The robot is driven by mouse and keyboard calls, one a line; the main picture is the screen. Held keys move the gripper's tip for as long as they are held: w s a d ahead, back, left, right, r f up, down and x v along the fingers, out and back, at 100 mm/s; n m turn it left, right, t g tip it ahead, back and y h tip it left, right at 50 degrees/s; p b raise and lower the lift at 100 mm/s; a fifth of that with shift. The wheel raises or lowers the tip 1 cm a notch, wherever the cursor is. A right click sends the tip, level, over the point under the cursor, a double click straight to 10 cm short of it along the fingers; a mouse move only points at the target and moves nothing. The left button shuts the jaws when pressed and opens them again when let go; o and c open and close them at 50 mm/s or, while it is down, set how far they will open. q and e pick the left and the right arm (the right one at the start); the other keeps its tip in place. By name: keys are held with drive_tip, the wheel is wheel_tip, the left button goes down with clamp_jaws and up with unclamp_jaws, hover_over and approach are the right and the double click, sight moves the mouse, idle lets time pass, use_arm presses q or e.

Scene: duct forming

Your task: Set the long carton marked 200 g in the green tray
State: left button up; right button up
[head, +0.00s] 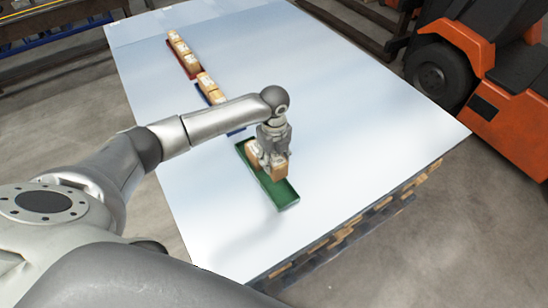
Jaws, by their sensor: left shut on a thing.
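The green tray (286,194) lies on the large pale sheet, with its near end bare. My left gripper (270,157) points down over the tray's middle and is shut on a brown carton (280,170). The carton is at or just above the tray floor; I cannot tell whether it touches. Another brown carton (251,152) shows in the far part of the tray, partly behind the gripper. Markings on the cartons are too small to read. My right gripper is not in view.
A blue tray (201,92) and a red tray (193,75) with cartons stand farther back in line with the green one. The sheet (330,90) is clear to the right. An orange forklift (490,90) stands past its right edge.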

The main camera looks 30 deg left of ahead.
use_arm(q)
wheel_tip(320, 180, down, 5)
drive_tip(key=b, duration=0.5)
drive_tip(key=shift+f, duration=0.2)
drive_tip(key=shift+f+b, duration=0.4)
drive_tip(key=shift+f, duration=1.15)
drive_tip(key=o, duration=1.4)
